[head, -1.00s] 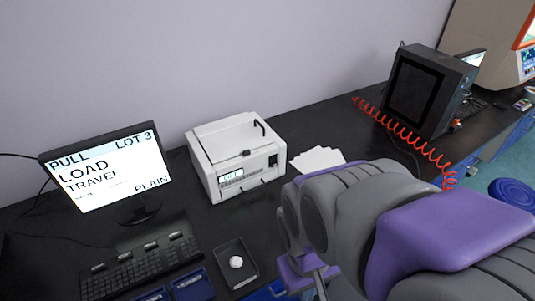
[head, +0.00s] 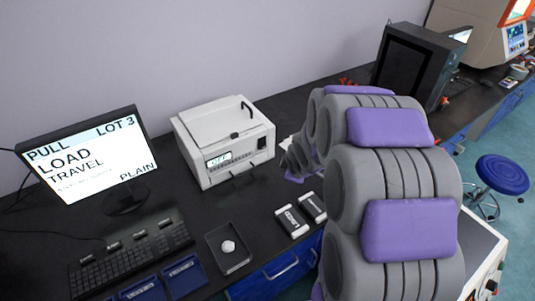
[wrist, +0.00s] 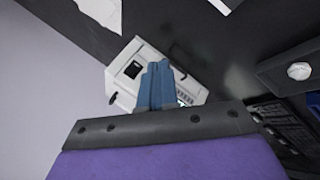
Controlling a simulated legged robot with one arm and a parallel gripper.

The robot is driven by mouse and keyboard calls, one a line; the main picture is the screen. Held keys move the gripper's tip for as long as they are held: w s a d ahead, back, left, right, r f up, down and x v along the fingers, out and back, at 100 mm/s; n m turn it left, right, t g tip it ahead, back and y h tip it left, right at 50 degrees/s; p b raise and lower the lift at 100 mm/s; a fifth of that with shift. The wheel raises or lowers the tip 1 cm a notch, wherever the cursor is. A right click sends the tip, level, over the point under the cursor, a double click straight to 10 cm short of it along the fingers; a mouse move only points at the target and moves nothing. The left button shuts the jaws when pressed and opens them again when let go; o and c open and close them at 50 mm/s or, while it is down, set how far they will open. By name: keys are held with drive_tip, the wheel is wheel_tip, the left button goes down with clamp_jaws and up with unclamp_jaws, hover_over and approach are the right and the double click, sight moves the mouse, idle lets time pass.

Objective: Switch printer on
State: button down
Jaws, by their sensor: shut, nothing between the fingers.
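The white printer (head: 225,120) stands on the black bench right of the monitor. Its front has a small display (head: 218,160) that seems to read OFF, and a black switch (head: 262,143) at the right. In the wrist view the printer (wrist: 150,48) lies beyond my gripper (wrist: 158,64), with the switch (wrist: 132,69) just left of the fingertips. My blue fingers are together and empty, and cover part of the printer's front. A gap to the printer cannot be judged. In the head view my fingers are not clearly visible; my arm ends right of the printer.
A monitor (head: 90,160) and keyboard (head: 130,255) stand left. A black tray (head: 232,262) holding a white lump and two small labelled blocks (head: 292,221) (head: 313,206) lie in front. A dark box-shaped device (head: 412,65) stands behind my arm. A blue stool (head: 502,174) is right.

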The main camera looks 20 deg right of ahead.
sight(264, 148)
drive_tip(key=w+d+f+n+t+y+b, duration=0.1)
drive_tip(key=w+d+f+n+t+y, duration=0.1)
drive_tip(key=w+f+n+t, duration=0.2)
drive_tip(key=w+d+f+n+t+y+b, duration=0.1)
drive_tip(key=w+d+f+n+t+y, duration=0.1)
drive_tip(key=w+f+n+t, duration=0.3)
wheel_tip(264, 148, down, 4)
drive_tip(key=shift+w+r+n+y+b, duration=0.1)
drive_tip(key=shift+w+n+y+b, duration=0.35)
drive_tip(key=shift+w, duration=0.2)
drive_tip(key=shift+w+a, duration=0.1)
drive_tip(key=b+x, duration=0.1)
drive_tip(key=x, duration=0.3)
drive_tip(key=b+x, duration=0.1)
drive_tip(key=x, duration=0.4)
drive_tip(key=b+x, duration=0.1)
drive_tip(key=x, duration=0.3)
drive_tip(key=shift+w+a+r, duration=0.1)
drive_tip(key=shift+w+r, duration=0.1)
drive_tip(key=shift+w, duration=0.25)
